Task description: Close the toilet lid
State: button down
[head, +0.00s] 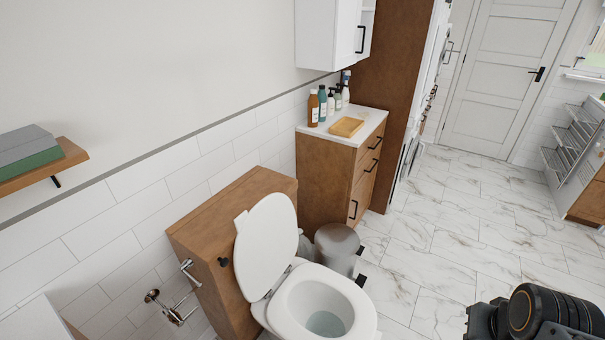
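The toilet lid (265,246) is white and stands raised, leaning back against the brown wooden cistern box (213,262). The toilet (350,285) is white, with its seat down and the bowl open, water showing inside. The lid's hinge is at the back of the bowl. A dark part of my own arm shows at the lower right corner, well to the right of the toilet. My gripper's fingers are not in view.
A grey pedal bin (337,247) stands close behind the toilet, beside a brown cabinet (328,180) with several bottles on top. A toilet paper holder (172,308) is on the left wall. The marble floor (450,240) right of the toilet is clear.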

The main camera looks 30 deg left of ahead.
aim_at(266, 244)
jog(key=u, duration=1.75)
jog(key=k, duration=0.15)
jog(key=u, duration=1.15)
jog(key=i, duration=0.5)
jog(key=u, duration=0.05)
